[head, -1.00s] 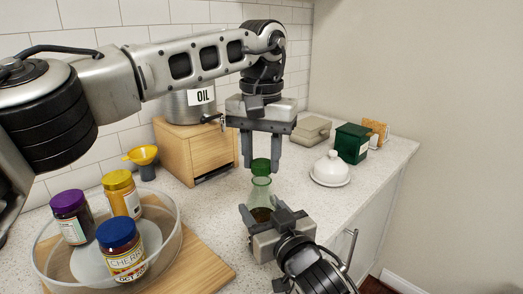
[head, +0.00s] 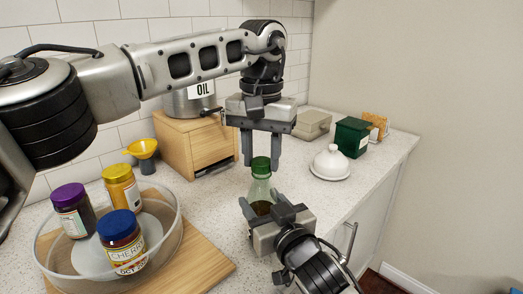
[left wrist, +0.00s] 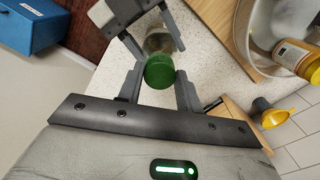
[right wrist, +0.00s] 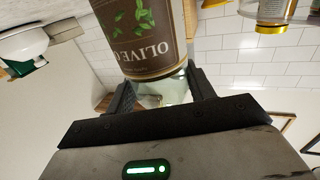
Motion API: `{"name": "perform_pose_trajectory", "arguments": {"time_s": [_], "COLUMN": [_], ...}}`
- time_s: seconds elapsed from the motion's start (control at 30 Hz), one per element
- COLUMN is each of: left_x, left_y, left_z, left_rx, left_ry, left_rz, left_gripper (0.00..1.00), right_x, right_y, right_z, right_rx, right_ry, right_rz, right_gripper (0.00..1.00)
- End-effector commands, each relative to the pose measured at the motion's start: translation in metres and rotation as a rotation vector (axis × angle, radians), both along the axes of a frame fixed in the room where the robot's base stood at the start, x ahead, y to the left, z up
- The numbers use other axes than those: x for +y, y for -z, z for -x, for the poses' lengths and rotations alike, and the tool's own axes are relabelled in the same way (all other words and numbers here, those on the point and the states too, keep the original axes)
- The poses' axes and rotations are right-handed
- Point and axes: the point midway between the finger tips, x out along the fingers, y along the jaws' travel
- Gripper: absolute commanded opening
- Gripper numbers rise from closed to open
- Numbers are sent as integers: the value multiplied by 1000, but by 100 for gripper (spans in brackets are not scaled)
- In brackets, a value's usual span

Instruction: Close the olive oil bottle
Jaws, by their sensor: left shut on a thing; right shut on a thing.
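The olive oil bottle (head: 260,190) stands upright, greenish glass with dark contents and a brown label reading OLIVE, which shows in the right wrist view (right wrist: 150,45). My right gripper (head: 262,204) is shut around the bottle's lower body. The green cap (head: 261,164) is at the top of the bottle's neck and also shows in the left wrist view (left wrist: 160,71). My left gripper (head: 262,161) points down from above and is shut on the cap. The cap appears to meet the neck; whether it is tight cannot be seen.
A glass bowl (head: 172,226) with several jars stands at the left on a wooden board (head: 205,270). Behind are a wooden box (head: 190,150), an oil pot (head: 180,105) and a yellow funnel (head: 142,149). A white covered dish (head: 330,163) and green box (head: 351,138) stand right.

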Motion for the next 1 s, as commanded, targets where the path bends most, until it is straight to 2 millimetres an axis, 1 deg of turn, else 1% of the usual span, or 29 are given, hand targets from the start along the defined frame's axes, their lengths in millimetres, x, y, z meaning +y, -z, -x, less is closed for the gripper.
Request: {"name": "perform_pose_trajectory", "arguments": {"time_s": [0.1, 0.3, 0.4, 0.6, 0.63, 0.67, 0.7, 0.93, 1.0], "left_x": [0, 0, 0, 0, 0, 0, 0, 0, 0], "left_y": [1, 0, 0, 0, 0, 0, 0, 0, -3], "left_z": [0, 0, 0, 0, 0, 0, 0, 0, 0], "left_rx": [0, 0, -2, -2, -2, -2, -2, -2, -2], "left_ry": [37, 260, 288, 285, 285, 284, 284, 283, 283], "left_rz": [1, 1, 0, 0, 0, 0, 0, 0, 0], "left_gripper": [14, 14, 14, 14, 44, 52, 57, 57, 57], "right_x": [0, 0, 0, 0, 0, 0, 0, 0, 0], "right_y": [1, 1, 1, 1, 1, 1, 1, 1, 1], "right_z": [0, 0, 0, 0, 0, 0, 0, 0, 0], "right_rx": [3, 3, 3, 3, 3, 3, 3, 3, 3], "right_ry": [0, 0, 0, 0, 0, 0, 0, 0, 0], "right_rz": [1, 1, 1, 1, 1, 1, 1, 1, 1], "right_gripper": [0, 0, 0, 0, 0, 0, 0, 0, 0]}}
